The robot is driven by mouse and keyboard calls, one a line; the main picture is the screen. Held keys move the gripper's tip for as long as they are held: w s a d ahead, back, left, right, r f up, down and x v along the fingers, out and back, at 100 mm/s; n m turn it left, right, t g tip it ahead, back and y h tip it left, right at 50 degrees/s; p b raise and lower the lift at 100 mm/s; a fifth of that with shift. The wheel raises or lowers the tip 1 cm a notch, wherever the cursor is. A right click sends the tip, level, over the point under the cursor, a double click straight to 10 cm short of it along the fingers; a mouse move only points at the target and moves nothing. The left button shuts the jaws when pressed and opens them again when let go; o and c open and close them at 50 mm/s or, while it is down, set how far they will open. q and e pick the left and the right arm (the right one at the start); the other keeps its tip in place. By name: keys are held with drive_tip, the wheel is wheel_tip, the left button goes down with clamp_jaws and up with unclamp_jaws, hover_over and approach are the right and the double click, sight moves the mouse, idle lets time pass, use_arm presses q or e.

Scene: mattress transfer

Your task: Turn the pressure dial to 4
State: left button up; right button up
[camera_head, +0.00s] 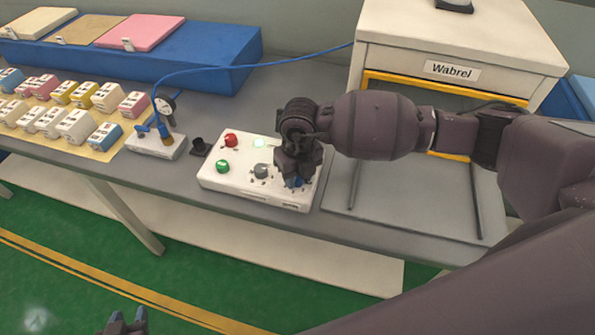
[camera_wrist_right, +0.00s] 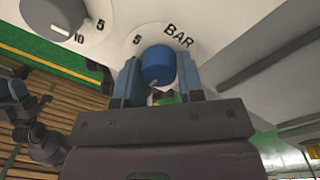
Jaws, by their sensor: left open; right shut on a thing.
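The blue pressure dial (camera_wrist_right: 158,64) sits on the white control box, with BAR and a 5 printed beside it. In the head view it shows only as a small bit of blue (camera_head: 293,182). My right gripper (camera_wrist_right: 159,80) is shut on the dial, one finger on either side. The dial's pointer cannot be read. The white control box (camera_head: 212,182) lies on the grey table and carries a red button (camera_head: 230,140), a green button (camera_head: 222,166) and a grey knob (camera_head: 261,170). My left gripper (camera_head: 125,323) is open and empty, low in front of the table.
A press machine labelled Wabrel (camera_head: 453,70) stands right of the box. A gauge on a white base (camera_head: 155,146) with a blue hose stands to the left. Several small coloured cartons (camera_head: 75,127) and a blue sloped stand (camera_head: 205,57) lie further left.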

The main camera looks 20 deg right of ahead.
sight(298, 177)
drive_tip(key=m+p, duration=0.1)
drive_tip(key=m, duration=0.3)
drive_tip(key=shift+a+r+m, duration=0.1)
drive_tip(key=shift+m, duration=0.3)
drive_tip(key=shift+m+p, duration=0.55)
drive_tip(key=shift+m, duration=0.65)
drive_tip(key=shift+m+p, duration=0.3)
drive_tip(key=shift+m, duration=1)
drive_tip(key=o, duration=0.9)
drive_tip(key=shift+o, duration=0.2)
wheel_tip(298, 177, up, 11)
drive_tip(key=shift+s+b, duration=0.15)
drive_tip(key=shift+b, duration=0.2)
